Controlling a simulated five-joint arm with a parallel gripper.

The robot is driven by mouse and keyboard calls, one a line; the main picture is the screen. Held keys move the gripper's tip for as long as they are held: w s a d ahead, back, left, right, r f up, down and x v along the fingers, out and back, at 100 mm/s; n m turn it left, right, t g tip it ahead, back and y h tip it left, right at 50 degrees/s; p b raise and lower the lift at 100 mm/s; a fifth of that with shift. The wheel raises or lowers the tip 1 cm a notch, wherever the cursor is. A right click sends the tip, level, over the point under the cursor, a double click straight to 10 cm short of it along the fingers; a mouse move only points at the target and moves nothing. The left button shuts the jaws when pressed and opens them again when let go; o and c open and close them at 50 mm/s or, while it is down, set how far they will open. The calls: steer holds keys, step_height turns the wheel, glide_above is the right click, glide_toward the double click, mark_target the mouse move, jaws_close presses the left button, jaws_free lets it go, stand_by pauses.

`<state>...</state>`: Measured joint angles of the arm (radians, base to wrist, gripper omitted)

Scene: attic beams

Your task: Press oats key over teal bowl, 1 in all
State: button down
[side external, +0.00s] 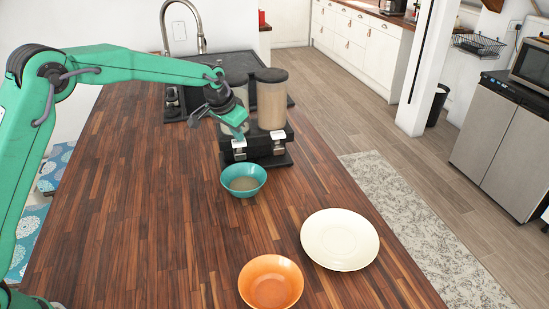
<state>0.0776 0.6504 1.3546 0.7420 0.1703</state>
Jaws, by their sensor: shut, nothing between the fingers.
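A black dispenser (284,158) stands on the wooden counter with two tall clear canisters. The right canister (271,103) holds a beige-grey fill; the left canister (240,92) is partly hidden by my arm. A pale key sits under each one: the left key (239,149) and the right key (278,141). No label shows which is oats. The teal bowl (244,190) stands in front of the dispenser, below the left key, with some greyish-beige content inside. My gripper (241,132) is shut and empty, pointing down just above the left key; I cannot tell whether it touches.
An orange bowl (270,285) and a cream plate (340,239) stand at the front right of the counter (140,190). A dark sink (178,102) with a tall tap (201,32) lies behind the dispenser. The counter's left and middle are clear.

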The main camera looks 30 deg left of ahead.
steer(key=shift+r, duration=2.85)
steer(key=shift+s+a+r, duration=0.15)
steer(key=shift+s+r, duration=0.3)
steer(key=shift+r, duration=0.05)
steer(key=s+a+r, duration=0.1)
steer(key=s+r, duration=0.2)
steer(key=s, duration=0.3)
steer(key=s+a+r+n, duration=0.1)
steer(key=s+r, duration=0.2)
steer(key=s, duration=0.3)
steer(key=s+a+r, duration=0.1)
steer(key=s+r, duration=0.2)
steer(key=s, duration=0.3)
steer(key=s+f+n, duration=0.1)
steer(key=s+f, duration=0.1)
steer(key=s, duration=0.8)
steer(key=s+a+f+t, duration=0.1)
steer(key=s+f, duration=0.2)
steer(key=s, duration=0.8)
steer(key=shift+a+n, duration=0.3)
steer(key=shift+n, duration=0.1)
